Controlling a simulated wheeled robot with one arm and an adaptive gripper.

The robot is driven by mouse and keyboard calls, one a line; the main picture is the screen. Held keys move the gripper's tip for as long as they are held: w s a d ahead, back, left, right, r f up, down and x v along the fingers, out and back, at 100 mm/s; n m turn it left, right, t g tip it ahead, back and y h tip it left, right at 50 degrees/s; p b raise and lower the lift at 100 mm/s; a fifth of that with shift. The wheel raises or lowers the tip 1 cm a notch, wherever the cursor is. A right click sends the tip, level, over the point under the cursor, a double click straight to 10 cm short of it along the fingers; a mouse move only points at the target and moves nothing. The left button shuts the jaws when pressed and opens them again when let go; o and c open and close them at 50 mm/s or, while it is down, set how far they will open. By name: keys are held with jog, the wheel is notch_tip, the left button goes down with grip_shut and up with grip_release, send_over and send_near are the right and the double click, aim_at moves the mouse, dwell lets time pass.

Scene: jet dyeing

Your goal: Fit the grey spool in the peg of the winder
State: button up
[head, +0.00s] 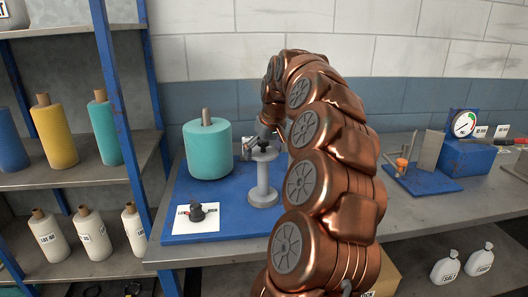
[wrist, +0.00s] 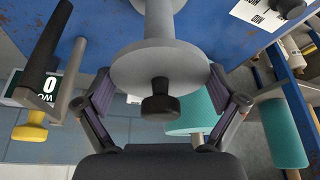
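The grey spool (head: 263,178) stands upright on the blue board, with a round flange at each end. In the wrist view its near flange (wrist: 160,62) fills the middle, and a short dark knob (wrist: 160,98) sticks out of it toward me. My gripper (wrist: 160,88) is open, one finger on each side of the knob with clear gaps to it. The fingertips appear close to the flange rim; contact cannot be told. In the head view my gripper (head: 266,136) is at the spool's top, partly hidden. A black fitting (head: 197,212) stands on a white card. I cannot clearly identify the winder's peg.
A large teal yarn cone (head: 208,150) stands left of the spool. The blue board (head: 235,228) is clear at its front. A black bar (wrist: 45,40) and yellow knob (wrist: 30,133) show at the wrist view's left. A shelf (head: 85,172) with cones is at left; a gauge box (head: 468,150) is at right.

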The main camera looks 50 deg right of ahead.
dwell(0.3)
jog(key=v, duration=1.2)
jog(key=shift+a, duration=0.1)
dwell(0.5)
jog(key=s+a+f+n+g+y+p, duration=0.1)
jog(key=a+f+n, duration=0.15)
jog(key=a, duration=0.95)
jog(key=s+a+f+n+g+y+p, duration=0.15)
jog(key=a+f, duration=0.25)
jog(key=a, duration=0.9)
jog(key=s+a+f+g+p, duration=0.1)
jog(key=s+a+f, duration=0.5)
jog(key=s+a, duration=0.2)
jog(key=shift+s+f+g+h, duration=0.25)
jog(key=shift+s+g+h, duration=0.15)
jog(key=shift+s, duration=0.7)
jog(key=shift+m+g+h, duration=0.25)
jog(key=shift+m+g, duration=0.15)
jog(key=shift+g, duration=0.55)
jog(key=s+a+f, duration=0.1)
jog(key=s+f, duration=0.1)
jog(key=s, duration=0.2)
jog(key=s+a+f+p, duration=0.1)
jog(key=s+f, duration=0.2)
jog(key=s, duration=0.1)
jog(key=s+f, duration=0.3)
jog(key=s, duration=0.2)
jog(key=shift+a+p, duration=0.3)
jog(key=shift+a, duration=0.1)
jog(key=shift+c, duration=0.2)
